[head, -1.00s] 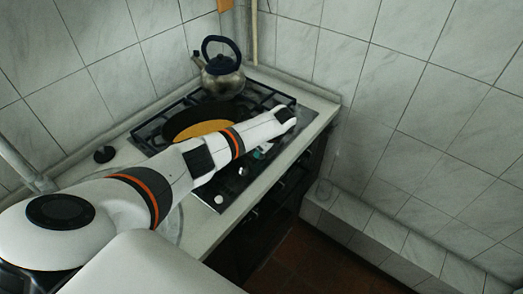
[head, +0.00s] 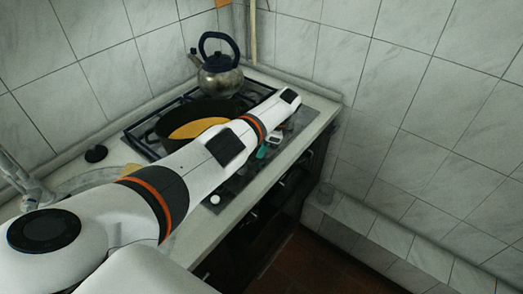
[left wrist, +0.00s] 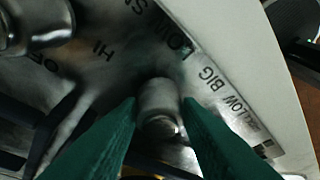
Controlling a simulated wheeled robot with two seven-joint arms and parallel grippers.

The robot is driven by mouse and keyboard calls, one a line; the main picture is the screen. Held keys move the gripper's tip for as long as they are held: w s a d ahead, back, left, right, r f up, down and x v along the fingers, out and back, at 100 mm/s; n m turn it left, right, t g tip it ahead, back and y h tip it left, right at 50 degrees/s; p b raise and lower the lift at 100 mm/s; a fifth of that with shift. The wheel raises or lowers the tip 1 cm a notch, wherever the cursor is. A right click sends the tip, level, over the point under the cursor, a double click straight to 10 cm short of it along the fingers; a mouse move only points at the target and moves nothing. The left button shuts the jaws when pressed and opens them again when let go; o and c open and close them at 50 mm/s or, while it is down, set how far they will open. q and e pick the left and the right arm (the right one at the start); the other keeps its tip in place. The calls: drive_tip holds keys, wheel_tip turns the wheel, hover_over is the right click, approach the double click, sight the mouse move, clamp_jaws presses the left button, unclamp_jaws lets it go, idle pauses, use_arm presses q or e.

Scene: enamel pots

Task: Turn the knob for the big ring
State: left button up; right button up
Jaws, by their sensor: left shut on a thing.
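My left gripper (left wrist: 157,120) is shut on a silver knob (left wrist: 158,100), with one green finger on each side of it. The panel beside this knob carries the word BIG, with LOW and HI also legible. In the head view the green fingertips of my left gripper (head: 265,153) are at the front strip of the hob (head: 240,182), partly behind my arm. A second metal knob (left wrist: 35,22) shows at the upper left of the wrist view. A pale knob (head: 215,198) sits at the near end of the strip. My right gripper is not in view.
A dark pan (head: 165,125) with yellow contents stands on the hob, partly behind my arm. A kettle (head: 220,80) with a dark blue handle stands at the back. A round black object (head: 96,154) lies on the counter at left. Tiled walls close the corner.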

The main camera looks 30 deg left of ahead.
use_arm(q)
drive_tip(key=shift+n, duration=0.3)
drive_tip(key=o, duration=1)
drive_tip(key=shift+w+d+r, duration=0.1)
drive_tip(key=shift+w+r, duration=0.1)
drive_tip(key=shift+r, duration=0.3)
drive_tip(key=b+v, duration=0.1)
drive_tip(key=v, duration=1)
drive_tip(key=shift+b, duration=0.3)
